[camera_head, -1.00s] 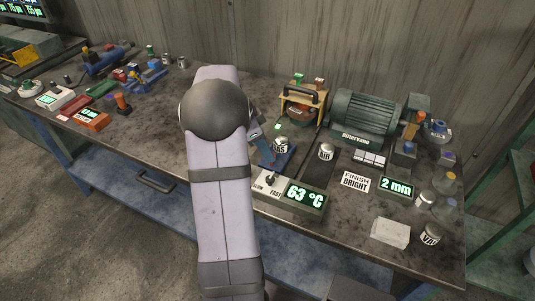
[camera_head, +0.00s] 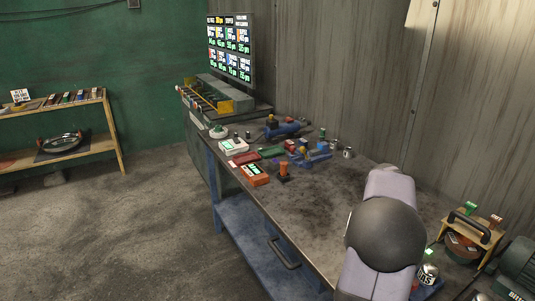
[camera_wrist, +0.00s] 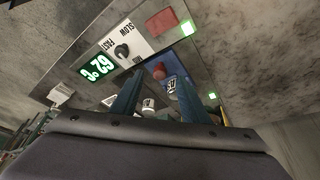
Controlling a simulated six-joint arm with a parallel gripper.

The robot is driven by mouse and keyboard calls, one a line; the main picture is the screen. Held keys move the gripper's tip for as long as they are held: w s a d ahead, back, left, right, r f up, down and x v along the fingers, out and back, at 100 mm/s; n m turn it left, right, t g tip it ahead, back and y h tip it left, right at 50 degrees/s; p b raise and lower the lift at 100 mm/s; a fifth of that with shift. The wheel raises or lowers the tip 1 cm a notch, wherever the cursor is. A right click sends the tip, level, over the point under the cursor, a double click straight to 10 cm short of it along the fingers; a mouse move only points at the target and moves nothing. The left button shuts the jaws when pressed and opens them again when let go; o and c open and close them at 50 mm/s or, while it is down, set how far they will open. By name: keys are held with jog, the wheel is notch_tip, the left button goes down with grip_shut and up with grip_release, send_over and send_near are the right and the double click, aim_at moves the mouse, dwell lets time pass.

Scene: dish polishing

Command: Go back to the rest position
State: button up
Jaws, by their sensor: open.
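My gripper (camera_wrist: 158,84) shows in the wrist view as two blue fingers standing apart, with nothing held between them. A labelled can (camera_wrist: 172,86) and a white can (camera_wrist: 148,104) appear beyond the fingers, apart from them as far as I can tell. In the head view my arm stands over the right part of the workbench (camera_head: 325,205), and its round grey joint hides the gripper.
A control box with a green display (camera_wrist: 98,68) and a knob (camera_wrist: 121,50) lies beyond the fingers. A green motor (camera_head: 520,265) and a wooden stand (camera_head: 465,245) are right of my arm. Small tools crowd the bench's far end. A wooden shelf (camera_head: 110,130) stands across open floor.

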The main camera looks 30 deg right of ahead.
jog(key=w+a+f+n+t, duration=0.1)
jog(key=w+a+n, duration=0.25)
jog(key=a, duration=0.35)
jog(key=w+a+f+n+y, duration=0.1)
jog(key=w+a+n, duration=0.25)
jog(key=a, duration=0.25)
jog(key=w+a+f+n+t, duration=0.1)
jog(key=w+a+n, duration=0.25)
jog(key=a, duration=0.35)
jog(key=s+a+f+n+y, duration=0.1)
jog(key=s+a+f+n, duration=0.15)
jog(key=a+n, duration=0.4)
jog(key=s+a+f+n+t, duration=0.1)
jog(key=s+a+n, duration=0.25)
jog(key=a, duration=0.55)
jog(key=s+a+f+n+y, duration=0.1)
jog(key=s+a+f+n, duration=0.1)
jog(key=a+n, duration=0.45)
notch_tip(320, 180, down, 7)
jog(key=b, duration=0.6)
jog(key=shift+a+r+m, duration=0.2)
jog(key=shift+a+m, duration=0.1)
jog(key=shift+a, duration=0.15)
notch_tip(320, 180, down, 26)
jog(key=b, duration=2.6)
jog(key=shift+f+b, duration=0.15)
jog(key=shift+b, duration=0.25)
